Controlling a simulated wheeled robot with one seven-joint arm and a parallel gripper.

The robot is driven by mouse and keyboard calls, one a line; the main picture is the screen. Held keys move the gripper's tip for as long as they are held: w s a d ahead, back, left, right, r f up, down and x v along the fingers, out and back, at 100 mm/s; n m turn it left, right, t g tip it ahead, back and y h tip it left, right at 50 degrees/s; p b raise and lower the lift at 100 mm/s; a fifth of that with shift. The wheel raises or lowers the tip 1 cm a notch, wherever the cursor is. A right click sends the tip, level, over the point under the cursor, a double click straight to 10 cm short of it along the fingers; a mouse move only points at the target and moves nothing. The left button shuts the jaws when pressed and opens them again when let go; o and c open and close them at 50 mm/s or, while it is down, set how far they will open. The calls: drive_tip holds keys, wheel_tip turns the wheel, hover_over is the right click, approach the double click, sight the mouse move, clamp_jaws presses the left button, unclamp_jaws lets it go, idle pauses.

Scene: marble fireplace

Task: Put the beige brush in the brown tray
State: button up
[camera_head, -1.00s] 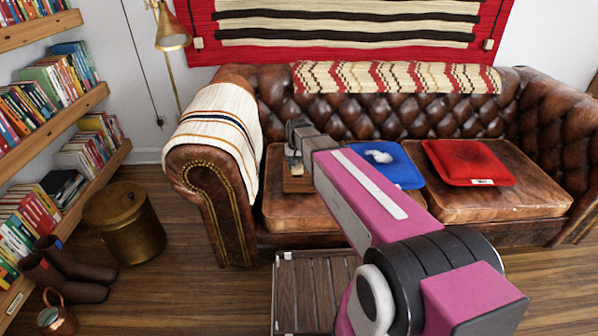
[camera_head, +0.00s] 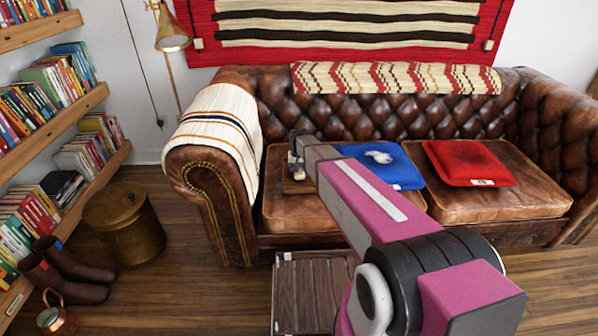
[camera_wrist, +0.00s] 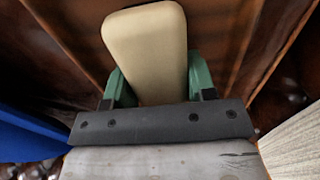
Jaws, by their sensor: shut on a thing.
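The beige brush (camera_wrist: 147,50) is between the two green fingers of my gripper (camera_wrist: 160,85), which is shut on it. In the head view my gripper (camera_head: 297,170) is small, at the left end of the sofa seat, over the brown tray (camera_head: 298,187). The tray lies on the left seat cushion and is partly hidden by my gripper and arm. In the wrist view brown surfaces with raised edges lie behind the brush. I cannot tell whether the brush touches the tray.
A blue cushion (camera_head: 398,176) with a crumpled white thing (camera_head: 379,157) on it lies right of the tray. A red cushion (camera_head: 468,163) lies farther right. The sofa's left armrest bears a striped cloth (camera_head: 215,125). A slatted wooden crate (camera_head: 312,290) stands on the floor in front.

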drive_tip(key=shift+f, duration=0.15)
drive_tip(key=o, duration=0.9)
wheel_tip(320, 180, up, 12)
drive_tip(key=s+d+f, duration=0.1)
drive_tip(key=s+d, duration=0.3)
drive_tip(key=s, duration=0.4)
drive_tip(key=s+d+f, duration=0.1)
drive_tip(key=s+d, duration=0.4)
drive_tip(key=s, duration=0.4)
drive_tip(key=s+d+f, duration=0.1)
drive_tip(key=s+d, duration=0.4)
drive_tip(key=s, duration=0.3)
drive_tip(key=shift+s+d+f, duration=0.2)
drive_tip(key=shift+s+d, duration=0.05)
drive_tip(key=shift+s, duration=0.15)
